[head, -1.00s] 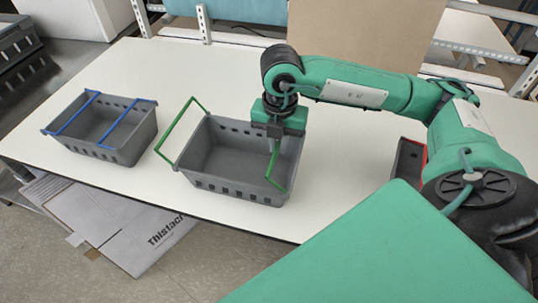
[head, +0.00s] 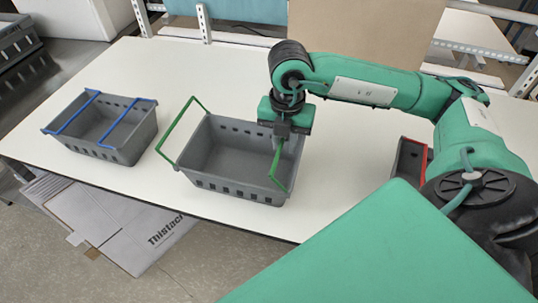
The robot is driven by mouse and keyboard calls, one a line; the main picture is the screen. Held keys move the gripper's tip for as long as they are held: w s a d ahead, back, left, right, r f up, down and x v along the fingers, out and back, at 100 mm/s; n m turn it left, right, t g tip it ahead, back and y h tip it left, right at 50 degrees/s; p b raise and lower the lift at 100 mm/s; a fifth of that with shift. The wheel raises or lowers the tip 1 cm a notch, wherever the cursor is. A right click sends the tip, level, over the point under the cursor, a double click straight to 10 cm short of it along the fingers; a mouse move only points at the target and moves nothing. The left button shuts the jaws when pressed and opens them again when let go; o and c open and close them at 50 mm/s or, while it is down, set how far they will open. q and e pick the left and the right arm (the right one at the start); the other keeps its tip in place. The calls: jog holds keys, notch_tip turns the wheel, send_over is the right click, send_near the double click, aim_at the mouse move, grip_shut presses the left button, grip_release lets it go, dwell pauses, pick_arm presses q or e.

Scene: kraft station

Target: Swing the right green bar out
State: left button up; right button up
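A grey basket (head: 212,186) with two green bars stands on the white table. The left green bar (head: 180,130) is swung out past the basket's left side. The right green bar (head: 274,164) slants over the right part of the basket's opening, leaning inward. My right gripper (head: 282,134) points down over the upper end of the right green bar, and its fingers appear to touch it. The fingertips are small and dark, so whether they are shut on the bar or only beside it cannot be seen. My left gripper is out of view.
A grey basket with blue bars (head: 128,150) stands to the left, both bars over its opening. Part of a basket with a red bar (head: 408,158) shows at the right, behind my arm. The table (head: 335,165) is clear just right of the green-barred basket.

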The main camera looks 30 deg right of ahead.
jog(key=shift+s+d+r, duration=0.1)
jog(key=shift+s+d, duration=0.1)
jog(key=shift+s, duration=0.05)
jog(key=shift+s+d, duration=0.1)
jog(key=shift+d, duration=0.05)
jog(key=shift+s+d+r, duration=0.35)
jog(key=shift+s+d, duration=0.3)
jog(key=shift+s, duration=0.15)
jog(key=shift+b, duration=0.3)
jog(key=shift+s+d+b, duration=0.6)
jog(key=shift+s+d, duration=0.25)
jog(key=shift+s, duration=0.15)
jog(key=shift+r, duration=0.15)
notch_tip(320, 180, up, 8)
jog(key=p, duration=0.5)
jog(key=shift+w+a+p, duration=0.3)
jog(key=shift+w+a, duration=0.05)
jog(key=shift+w, duration=0.05)
